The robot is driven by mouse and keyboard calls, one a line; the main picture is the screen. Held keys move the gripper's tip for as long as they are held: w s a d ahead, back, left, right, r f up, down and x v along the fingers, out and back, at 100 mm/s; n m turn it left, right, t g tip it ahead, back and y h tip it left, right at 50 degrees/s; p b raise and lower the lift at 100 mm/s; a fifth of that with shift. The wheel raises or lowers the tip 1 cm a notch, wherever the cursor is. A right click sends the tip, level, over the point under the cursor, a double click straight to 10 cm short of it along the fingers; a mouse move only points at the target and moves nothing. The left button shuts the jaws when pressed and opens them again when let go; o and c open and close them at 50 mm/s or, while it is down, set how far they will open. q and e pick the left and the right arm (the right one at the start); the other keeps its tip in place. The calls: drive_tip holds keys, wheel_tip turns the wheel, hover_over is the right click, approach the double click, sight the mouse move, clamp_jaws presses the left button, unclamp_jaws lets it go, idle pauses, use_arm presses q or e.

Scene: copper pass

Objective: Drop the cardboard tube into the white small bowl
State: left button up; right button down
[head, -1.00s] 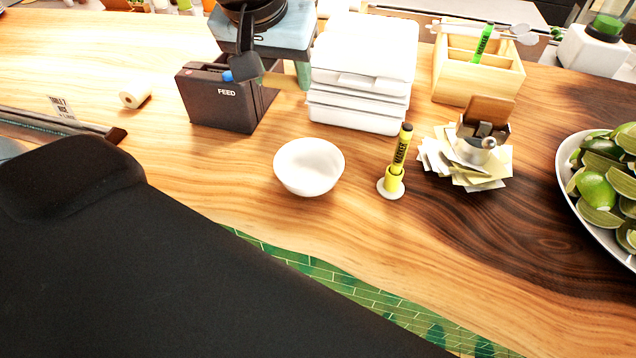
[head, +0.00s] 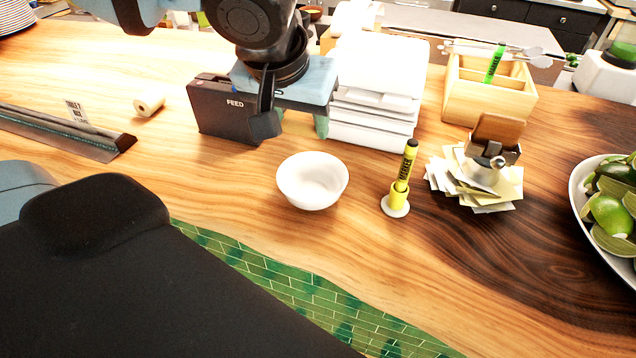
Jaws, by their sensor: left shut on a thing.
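The white small bowl (head: 312,182) stands upright and looks empty in the middle of the wooden counter. My left gripper (head: 292,122) comes down from the top, behind the bowl and a little left of it, above the counter. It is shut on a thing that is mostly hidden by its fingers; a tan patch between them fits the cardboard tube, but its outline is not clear. My right gripper is not in view.
A black FEED box (head: 224,112) and white stacked boxes (head: 372,118) stand behind the bowl. A yellow marker (head: 404,168) in a holder is right of it. A cream roll (head: 148,104) lies left. Counter left of the bowl is clear.

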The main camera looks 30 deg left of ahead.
use_arm(q)
drive_tip(key=shift+f+b, duration=0.35)
drive_tip(key=shift+f, duration=0.85)
drive_tip(key=o, duration=1)
drive_tip(key=shift+o, duration=0.2)
drive_tip(key=shift+r, duration=0.1)
